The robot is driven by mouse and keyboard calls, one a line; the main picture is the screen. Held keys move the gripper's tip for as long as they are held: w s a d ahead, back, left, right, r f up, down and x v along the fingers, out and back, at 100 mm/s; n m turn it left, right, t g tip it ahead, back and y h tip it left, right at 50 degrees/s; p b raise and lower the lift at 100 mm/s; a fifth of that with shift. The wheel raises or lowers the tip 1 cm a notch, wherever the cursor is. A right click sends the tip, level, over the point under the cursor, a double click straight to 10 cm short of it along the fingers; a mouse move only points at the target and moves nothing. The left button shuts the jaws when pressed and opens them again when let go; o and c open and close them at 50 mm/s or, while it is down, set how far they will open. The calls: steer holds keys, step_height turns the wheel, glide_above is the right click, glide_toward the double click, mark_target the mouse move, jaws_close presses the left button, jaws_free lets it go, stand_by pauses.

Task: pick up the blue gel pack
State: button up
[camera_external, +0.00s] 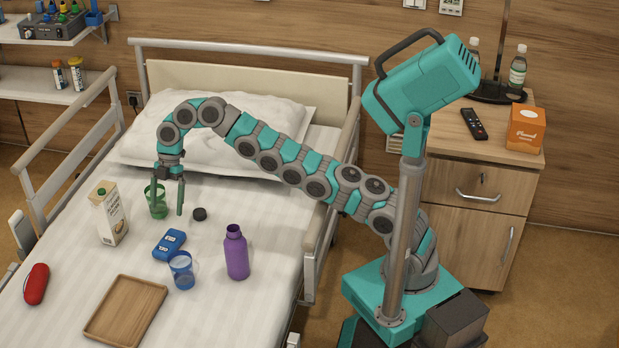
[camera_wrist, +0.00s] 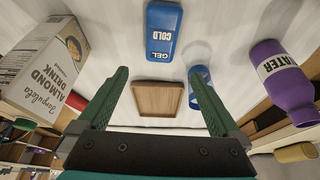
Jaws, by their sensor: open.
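The blue gel pack (camera_external: 169,245) lies flat on the white bed sheet, just behind the clear blue cup. In the wrist view the gel pack (camera_wrist: 163,30) shows its "COLD GEL" lettering at the top middle, beyond the fingertips. My gripper (camera_external: 169,207) points down over the bed, behind the gel pack, beside the green cup (camera_external: 158,208). In the wrist view my gripper (camera_wrist: 158,72) has its two green fingers spread wide with nothing between them but the background. The gel pack is apart from the fingers.
Near the gel pack stand a blue cup (camera_external: 182,272), a purple bottle (camera_external: 236,255) and a black lid (camera_external: 199,214). A drink carton (camera_external: 110,220) stands to the left. A wooden tray (camera_external: 93,333) and a red case (camera_external: 36,284) lie nearer the front. Bed rails flank both sides.

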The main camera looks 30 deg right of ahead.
steer(key=f, duration=0.1)
glide_toward(169, 241)
steer(key=shift+x, duration=0.8)
steer(key=shift+b+x, duration=0.95)
steer(key=shift+x, duration=2.85)
steer(key=c, duration=1.4)
